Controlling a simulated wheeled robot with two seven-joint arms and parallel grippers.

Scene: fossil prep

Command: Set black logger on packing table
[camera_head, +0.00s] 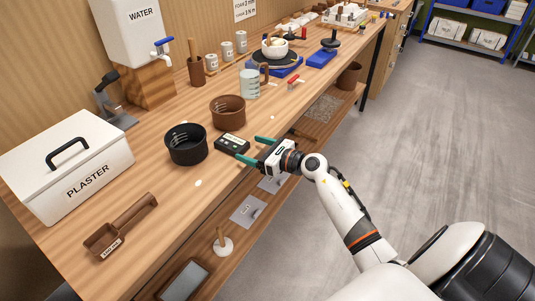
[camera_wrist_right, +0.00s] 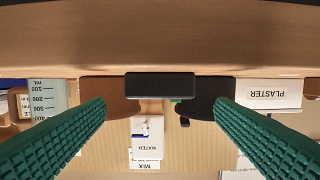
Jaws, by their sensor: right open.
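The black logger (camera_head: 232,144) lies on the wooden workbench near its front edge, beside the black cup and the brown cup. My right gripper (camera_head: 253,150) is open and empty at the bench edge, its green fingers pointing at the logger. In the right wrist view the logger (camera_wrist_right: 160,86) is a dark block centred ahead of the gap between the fingers (camera_wrist_right: 160,110), with no finger seen closed on it. My left gripper is not in view. I cannot tell which surface is the packing table.
The black cup (camera_head: 186,144) and brown cup (camera_head: 228,112) stand close behind the logger. A white plaster box (camera_head: 66,163) and brown scoop (camera_head: 121,228) are at left. A measuring jug (camera_head: 250,84) stands farther along. A lower shelf (camera_head: 218,272) runs below; open floor (camera_head: 440,130) lies right.

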